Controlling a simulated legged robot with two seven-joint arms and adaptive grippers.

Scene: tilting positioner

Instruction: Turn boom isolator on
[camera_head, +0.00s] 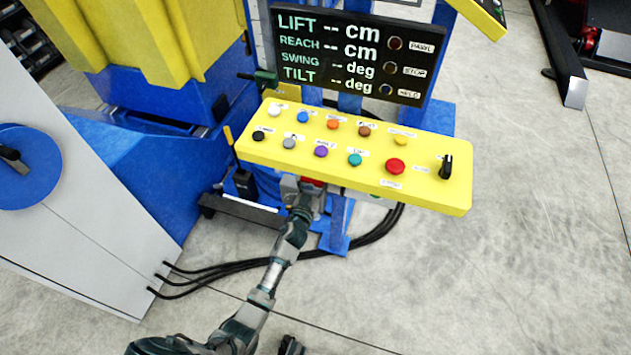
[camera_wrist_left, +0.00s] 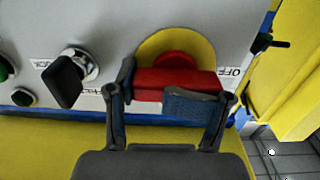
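The boom isolator is a red handle (camera_wrist_left: 178,84) on a yellow round plate (camera_wrist_left: 203,48), set in a grey panel (camera_wrist_left: 130,22). The handle lies crosswise in the left wrist view, with an OFF label (camera_wrist_left: 231,71) at its right end. My left gripper (camera_wrist_left: 165,92) has a finger at each end of the handle and appears shut on it; the right finger pad hides part of the handle. In the head view my left gripper (camera_head: 304,205) reaches under the yellow button console, and only a little red shows there. A dark piece at the bottom edge may be my right gripper (camera_head: 290,346).
The yellow console (camera_head: 270,150) with several buttons and a black knob overhangs my left gripper. A black key-like knob (camera_wrist_left: 68,80) and green buttons sit left of the handle. Black cables (camera_head: 370,235) run on the floor.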

